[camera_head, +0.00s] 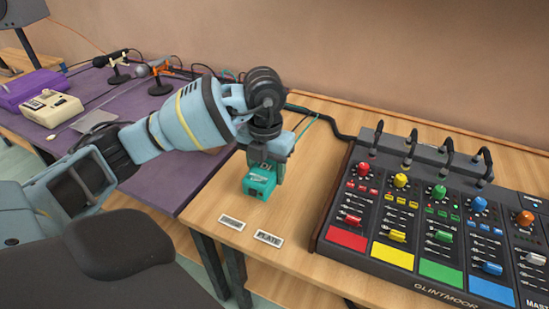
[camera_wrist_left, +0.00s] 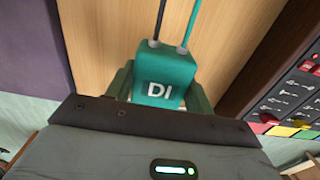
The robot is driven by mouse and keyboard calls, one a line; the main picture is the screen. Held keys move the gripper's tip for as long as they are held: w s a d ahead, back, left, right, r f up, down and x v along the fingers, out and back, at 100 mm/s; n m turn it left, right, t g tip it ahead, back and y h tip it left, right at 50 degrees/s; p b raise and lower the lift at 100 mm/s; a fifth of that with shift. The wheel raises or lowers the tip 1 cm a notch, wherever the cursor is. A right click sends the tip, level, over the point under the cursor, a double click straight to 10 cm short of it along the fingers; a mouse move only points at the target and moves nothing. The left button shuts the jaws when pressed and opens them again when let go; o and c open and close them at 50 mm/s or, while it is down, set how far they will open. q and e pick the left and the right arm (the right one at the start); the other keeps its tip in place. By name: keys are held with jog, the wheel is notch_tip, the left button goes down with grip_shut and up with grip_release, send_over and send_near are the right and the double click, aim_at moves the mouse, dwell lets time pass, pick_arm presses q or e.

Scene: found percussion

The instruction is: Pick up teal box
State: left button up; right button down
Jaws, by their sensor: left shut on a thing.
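The teal box (camera_head: 260,181) is at the wooden table's left part in the head view, left of the mixing console. I cannot tell whether the box touches the table. My right gripper is not in view.
A mixing console (camera_head: 440,215) with coloured knobs and pads stands to the right. Two small label plates, one reading PLATE (camera_head: 268,239), lie near the table's front edge. A purple table (camera_head: 165,185) at left holds microphones (camera_head: 118,72) and a cream device (camera_head: 51,107).

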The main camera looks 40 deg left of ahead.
pick_arm(q)
jog(key=s+d, duration=0.1)
jog(key=s, duration=0.2)
jog(key=s+d, duration=0.1)
jog(key=s, duration=0.2)
jog(key=s+r, duration=0.1)
jog(key=s, duration=0.2)
jog(key=shift+d, duration=0.4)
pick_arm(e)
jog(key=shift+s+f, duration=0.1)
pick_arm(q)
jog(key=shift+w+f, duration=0.1)
jog(key=shift+w+a+f, duration=0.1)
jog(key=shift+w, duration=0.2)
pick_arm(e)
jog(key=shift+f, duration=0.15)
